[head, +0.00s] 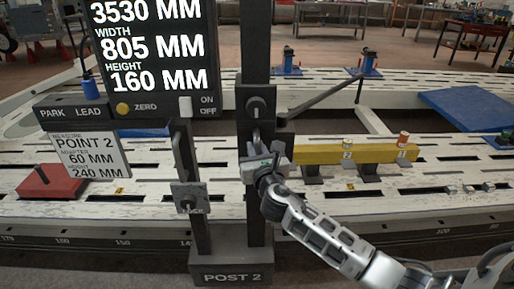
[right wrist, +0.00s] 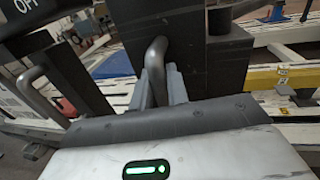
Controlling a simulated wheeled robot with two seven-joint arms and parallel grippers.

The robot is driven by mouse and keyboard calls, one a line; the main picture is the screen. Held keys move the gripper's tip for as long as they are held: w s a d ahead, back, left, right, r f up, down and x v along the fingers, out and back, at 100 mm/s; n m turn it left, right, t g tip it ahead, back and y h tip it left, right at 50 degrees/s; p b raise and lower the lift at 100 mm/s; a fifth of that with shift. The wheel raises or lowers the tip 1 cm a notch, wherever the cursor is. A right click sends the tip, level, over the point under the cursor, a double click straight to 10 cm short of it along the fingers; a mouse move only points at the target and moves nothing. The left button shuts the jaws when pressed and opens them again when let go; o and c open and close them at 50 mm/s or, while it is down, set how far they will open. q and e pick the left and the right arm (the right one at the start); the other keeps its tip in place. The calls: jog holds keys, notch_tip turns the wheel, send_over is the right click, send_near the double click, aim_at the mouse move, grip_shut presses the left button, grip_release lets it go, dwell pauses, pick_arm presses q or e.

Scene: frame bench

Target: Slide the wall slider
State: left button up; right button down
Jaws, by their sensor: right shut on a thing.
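The slider is a dark block (head: 257,104) with a round knob, on the tall dark post marked POST 2 (head: 258,210). A curved grey handle (head: 256,138) shows below the block. My right gripper (head: 258,153) comes in from the lower right and is shut on this handle. In the right wrist view the handle (right wrist: 156,58) rises between the fingers of the gripper (right wrist: 160,88), close against the dark block (right wrist: 216,62). The fingers hide the handle's lower part. My left gripper is not in view.
A measuring display (head: 150,45) and a POINT 2 sign (head: 90,155) stand left of the post. A second bar with a lock plate (head: 189,197) stands close to its left. A yellow beam (head: 350,154) lies right on the white slotted bench (head: 440,178). A dark diagonal arm (head: 325,97) reaches right.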

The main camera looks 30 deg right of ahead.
aim_at(257, 141)
jog(key=shift+r+p, duration=0.9)
jog(key=shift+r, duration=0.65)
jog(key=c, duration=1.4)
grip_release()
jog(key=shift+c, duration=0.2)
jog(key=shift+f, duration=0.1)
jog(key=shift+s+a+f, duration=0.1)
jog(key=shift+s+a, duration=0.05)
jog(key=shift+s, duration=0.2)
jog(key=b+v, duration=0.1)
jog(key=v, duration=1.4)
jog(key=shift+s, duration=0.1)
